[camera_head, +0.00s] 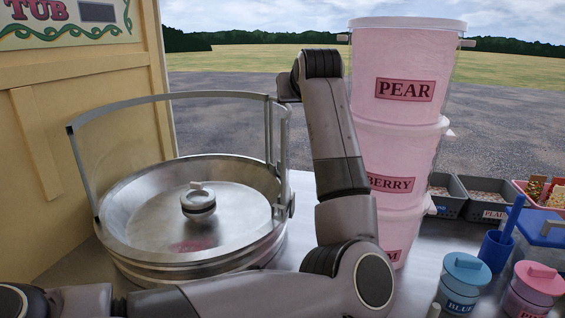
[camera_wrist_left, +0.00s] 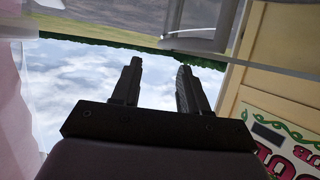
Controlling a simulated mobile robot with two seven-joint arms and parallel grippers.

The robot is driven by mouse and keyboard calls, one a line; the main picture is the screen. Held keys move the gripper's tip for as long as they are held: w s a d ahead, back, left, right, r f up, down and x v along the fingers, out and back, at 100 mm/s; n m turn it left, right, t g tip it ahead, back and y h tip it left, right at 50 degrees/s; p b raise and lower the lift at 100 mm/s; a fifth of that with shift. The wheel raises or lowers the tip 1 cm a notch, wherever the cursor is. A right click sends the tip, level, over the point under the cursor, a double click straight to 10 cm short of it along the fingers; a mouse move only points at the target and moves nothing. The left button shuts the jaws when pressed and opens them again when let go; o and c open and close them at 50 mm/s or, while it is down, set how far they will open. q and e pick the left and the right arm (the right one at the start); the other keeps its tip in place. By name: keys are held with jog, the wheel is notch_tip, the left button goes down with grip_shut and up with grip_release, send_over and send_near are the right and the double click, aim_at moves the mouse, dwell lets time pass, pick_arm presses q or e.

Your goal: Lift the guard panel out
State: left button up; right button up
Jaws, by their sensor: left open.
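The guard panel (camera_head: 172,97) is a clear curved sheet with a grey rim and upright posts. It stands around the back of a round steel tub (camera_head: 115,232), which has a small knobbed spinner head (camera_head: 198,203) at its centre. My left gripper (camera_wrist_left: 158,85) shows in the left wrist view with its two dark fingers apart and nothing between them. In the head view my left arm rises right of the tub, its wrist end close to the panel's right top corner; the fingers are not clear there. In the wrist view a grey rail (camera_wrist_left: 240,60) lies beyond the fingertips. My right gripper is out of view.
A tall stack of pink candyfloss tubs, the top one labelled PEAR (camera_head: 405,60), stands just right of my arm. Jars, a blue cup (camera_head: 496,250) and grey trays (camera_head: 448,196) are at the right. A yellow panelled wall (camera_head: 90,120) closes off the left.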

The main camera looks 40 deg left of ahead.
aim_at(288, 105)
pick_arm(q)
jog(key=shift+f+p+x, duration=0.1)
jog(key=shift+p+x, duration=0.3)
jog(key=shift+x, duration=1.35)
jog(key=shift+f+p+x, duration=0.15)
jog(key=shift+p+x, duration=0.2)
jog(key=shift+x, duration=1.4)
jog(key=shift+s, duration=0.15)
grip_shut()
jog(key=shift+r, duration=0.1)
